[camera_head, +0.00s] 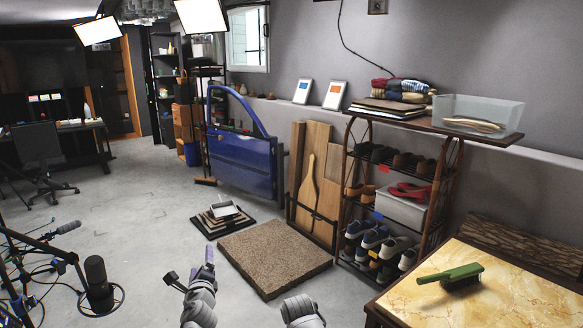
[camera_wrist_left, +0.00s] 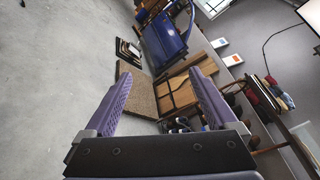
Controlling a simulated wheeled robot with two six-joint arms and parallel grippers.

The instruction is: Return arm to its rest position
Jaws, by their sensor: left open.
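My left gripper (camera_head: 208,262) is in the lower middle of the head view, raised in front of the bare floor and pointing away from me. In the left wrist view its two purple fingers (camera_wrist_left: 165,95) stand wide apart with nothing between them. My right arm shows only as a grey link at the bottom edge of the head view; its gripper is out of view. A blue car door (camera_head: 240,158) stands upright against the far wall. It also shows at the top of the left wrist view (camera_wrist_left: 168,38), apart from my fingers.
A brown mat (camera_head: 274,258) and stacked trays (camera_head: 222,220) lie on the floor. A shoe rack (camera_head: 392,205) stands right, near a table (camera_head: 515,295) bearing a green brush (camera_head: 452,275). A microphone (camera_head: 97,275) and cables are at left. The middle-left floor is clear.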

